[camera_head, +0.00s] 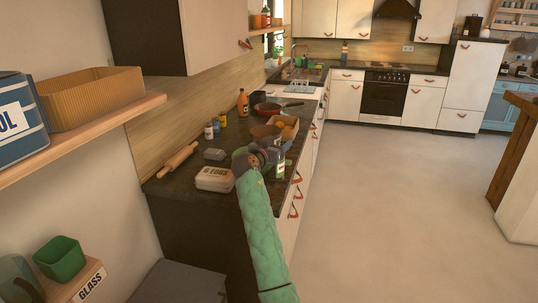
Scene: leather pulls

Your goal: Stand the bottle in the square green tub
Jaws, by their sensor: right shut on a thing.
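The square green tub (60,260) stands at the lower left on a low wooden ledge with a label reading GLASS; it looks empty. My right arm, in a green quilted sleeve, reaches up from the bottom over the dark counter. My right gripper (268,156) is at the counter's front edge, small and partly hidden by its own wrist. It is shut on a slim pale bottle (280,160) with a light label, which is upright. Whether the bottle's base touches the counter I cannot tell. The tub is far to the left of the gripper. My left gripper is out of view.
An egg carton (215,179), a rolling pin (179,160) and an orange bottle (242,103) are on the counter. A glass jug (20,287) stands beside the tub. The floor at right is clear.

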